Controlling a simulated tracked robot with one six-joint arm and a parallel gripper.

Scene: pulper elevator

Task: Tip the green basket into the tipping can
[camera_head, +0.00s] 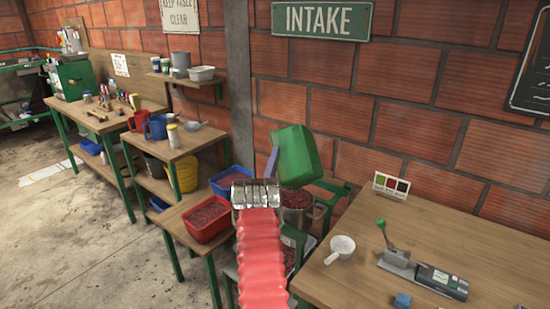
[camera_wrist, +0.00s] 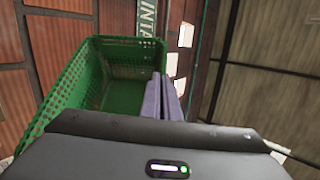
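The green basket (camera_head: 298,155) is steeply tilted in the air above the tipping can (camera_head: 321,212), a grey metal can with dark red cherries in it. My gripper (camera_head: 271,164) is at the basket's left side, its purple-grey fingers shut on the basket's edge. In the wrist view the fingers (camera_wrist: 161,100) are close together at the right side of the basket (camera_wrist: 72,82). The part of the basket's inside that shows there looks empty. My arm hides part of the can's surroundings in the head view.
A red crate (camera_head: 207,230) and a blue crate (camera_head: 232,177), both with cherries, stand left of my arm. The right table holds a white scoop (camera_head: 340,247), a lever device (camera_head: 396,258) and a blue block (camera_head: 402,300). A brick wall stands close behind the basket.

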